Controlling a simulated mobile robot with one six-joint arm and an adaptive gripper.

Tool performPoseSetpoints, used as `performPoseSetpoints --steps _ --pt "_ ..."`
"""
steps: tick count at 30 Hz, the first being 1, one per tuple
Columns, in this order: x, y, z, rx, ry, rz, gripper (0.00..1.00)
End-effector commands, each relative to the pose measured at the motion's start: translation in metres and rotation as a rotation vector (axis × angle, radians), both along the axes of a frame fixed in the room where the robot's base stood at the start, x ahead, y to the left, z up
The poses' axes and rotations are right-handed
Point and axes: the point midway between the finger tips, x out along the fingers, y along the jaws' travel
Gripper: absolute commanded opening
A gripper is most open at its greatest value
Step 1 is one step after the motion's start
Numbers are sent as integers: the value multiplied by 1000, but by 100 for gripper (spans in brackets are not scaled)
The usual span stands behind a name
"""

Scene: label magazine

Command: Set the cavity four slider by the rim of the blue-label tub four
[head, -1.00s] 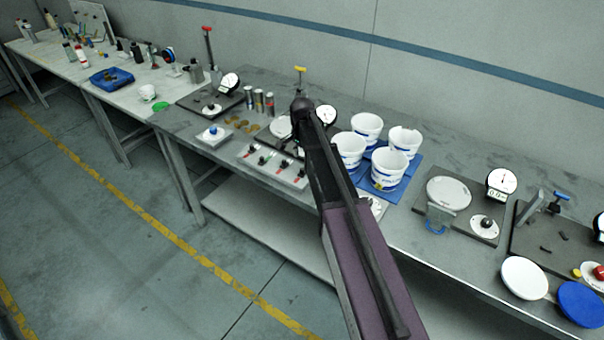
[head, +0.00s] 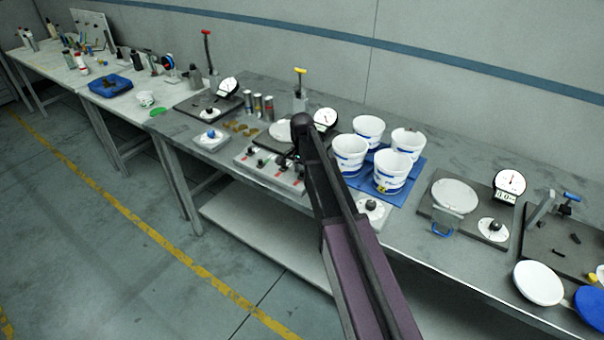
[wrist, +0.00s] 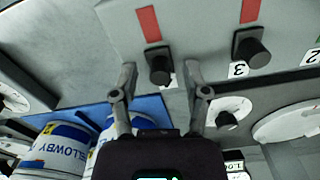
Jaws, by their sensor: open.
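The slider panel (head: 250,169) is a grey box with red slots and black knobs. In the wrist view, one black slider knob (wrist: 160,70) stands between the fingertips of my open gripper (wrist: 159,74), with gaps on both sides. Its number is mostly hidden by a finger; the neighbouring knob (wrist: 249,48) has a 3 beside it. In the head view my gripper is largely hidden behind my arm. Several white tubs with blue labels stand right of my arm, including the front tub (head: 391,171) and left tub (head: 349,154). Their numbers are unreadable.
The tubs stand on a blue mat (head: 419,175). A white-disc knob plate (head: 371,212) lies in front of them. Dial gauges (head: 325,119) and a yellow-topped clamp (head: 300,90) stand behind the panel. A gauge plate (head: 470,221) lies to the right.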

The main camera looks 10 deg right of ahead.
Motion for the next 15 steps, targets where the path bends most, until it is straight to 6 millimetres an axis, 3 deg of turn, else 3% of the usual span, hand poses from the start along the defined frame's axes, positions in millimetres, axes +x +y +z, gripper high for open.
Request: performPoseSetpoints --steps 8,14,15 --pt "0 0 0 0 0 0 59" --pt "0 0 0 0 0 0 0" --pt "0 0 0 0 0 0 0"
